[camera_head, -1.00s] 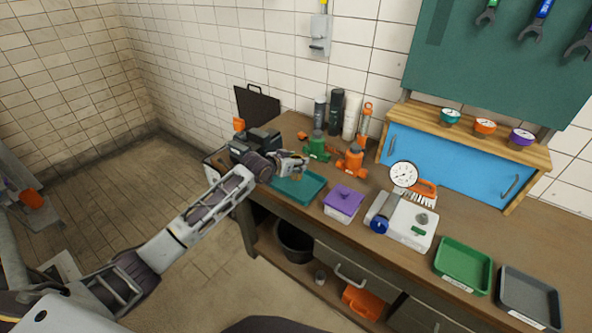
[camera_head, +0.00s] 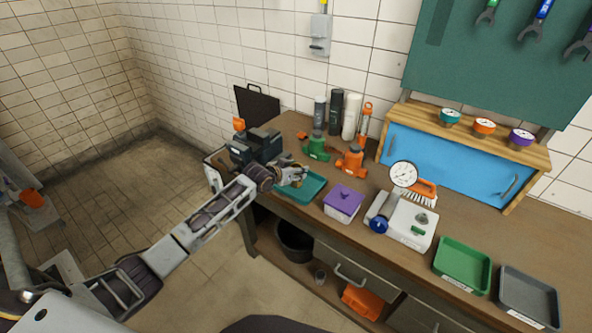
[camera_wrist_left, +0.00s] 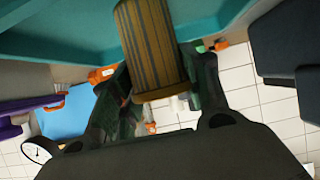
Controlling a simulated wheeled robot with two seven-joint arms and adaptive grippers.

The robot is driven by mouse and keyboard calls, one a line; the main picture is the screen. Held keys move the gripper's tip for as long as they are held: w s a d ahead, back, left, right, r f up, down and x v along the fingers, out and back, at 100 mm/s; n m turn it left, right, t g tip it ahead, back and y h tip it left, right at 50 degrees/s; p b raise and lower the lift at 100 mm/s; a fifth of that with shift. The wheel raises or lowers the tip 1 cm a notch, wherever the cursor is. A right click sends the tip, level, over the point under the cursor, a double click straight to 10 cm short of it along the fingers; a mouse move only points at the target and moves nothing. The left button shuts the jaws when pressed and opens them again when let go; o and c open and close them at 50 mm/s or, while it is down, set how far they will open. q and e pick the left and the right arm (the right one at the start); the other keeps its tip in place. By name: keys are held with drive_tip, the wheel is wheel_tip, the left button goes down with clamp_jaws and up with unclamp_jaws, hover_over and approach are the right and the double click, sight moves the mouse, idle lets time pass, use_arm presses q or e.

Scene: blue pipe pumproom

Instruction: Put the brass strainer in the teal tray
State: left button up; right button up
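The brass strainer (camera_wrist_left: 150,45), a ribbed yellow-brown cylinder, is between the two fingers of my left gripper (camera_wrist_left: 160,92) in the left wrist view. The fingers are closed on its sides. In the head view my left gripper (camera_head: 292,175) is over the back left part of the teal tray (camera_head: 312,190) on the bench. The tray's teal wall (camera_wrist_left: 60,45) also fills the top of the wrist view, behind the strainer. I cannot tell whether the strainer touches the tray. My right gripper is not in view.
A white device (camera_head: 405,222), a green tray (camera_head: 462,265) and a grey tray (camera_head: 528,297) are farther right.

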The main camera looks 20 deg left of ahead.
use_arm(q)
drive_tip(key=o, duration=0.4)
drive_tip(key=shift+o, duration=0.2)
drive_tip(key=shift+r, duration=0.1)
drive_tip(key=v, duration=1.2)
idle(0.4)
idle(0.4)
